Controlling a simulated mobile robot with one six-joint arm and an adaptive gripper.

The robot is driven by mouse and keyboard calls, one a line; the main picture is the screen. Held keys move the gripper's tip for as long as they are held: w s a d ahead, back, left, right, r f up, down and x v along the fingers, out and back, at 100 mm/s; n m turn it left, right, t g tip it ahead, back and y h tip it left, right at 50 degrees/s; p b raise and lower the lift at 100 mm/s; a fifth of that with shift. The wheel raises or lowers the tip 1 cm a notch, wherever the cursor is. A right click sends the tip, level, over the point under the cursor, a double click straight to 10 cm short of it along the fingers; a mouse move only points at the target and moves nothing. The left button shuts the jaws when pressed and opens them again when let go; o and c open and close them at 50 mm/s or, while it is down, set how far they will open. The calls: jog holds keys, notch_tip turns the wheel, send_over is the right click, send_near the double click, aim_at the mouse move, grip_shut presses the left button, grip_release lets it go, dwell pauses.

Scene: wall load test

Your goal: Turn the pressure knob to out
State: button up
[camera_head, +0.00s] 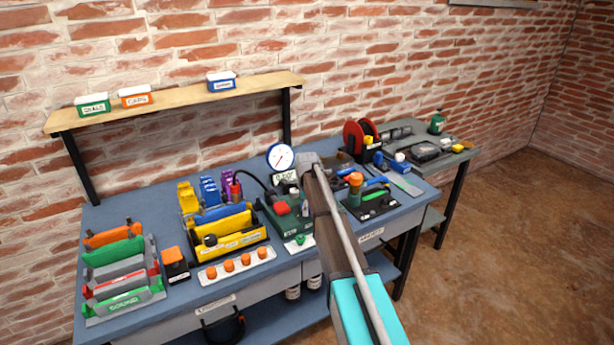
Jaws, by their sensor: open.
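A round white pressure gauge (280,157) with a dark blue rim stands on the bench. A green box (291,224) sits in front of it, with a red knob-like part (282,208) on top and a dark hose. I cannot make out which part is the pressure knob, or any setting marks. My arm reaches in from the lower right. My gripper (309,162) is at its far end, just right of the gauge in the picture. Its fingers are too small to make out clearly, and no held object shows. My arm hides part of the bench right of the green box.
The blue-grey bench (185,292) is crowded. A rack of coloured plates (122,268) stands left, and a yellow holder (230,236) is left of the green box. Red reels (360,138) stand behind right. A shelf (180,104) with small boxes overhangs the back.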

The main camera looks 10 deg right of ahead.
jog(key=shift+m, duration=0.7)
jog(key=shift+r+p, duration=0.4)
notch_tip(320, 180, up, 13)
jog(key=p, duration=1.3)
jog(key=shift+s+a, duration=0.2)
jog(key=shift+s, duration=0.05)
jog(key=s+a+n, duration=0.2)
jog(key=s+n, duration=2.2)
jog(key=s, duration=0.9)
jog(key=shift+s+a+g, duration=0.25)
jog(key=shift+g, duration=0.05)
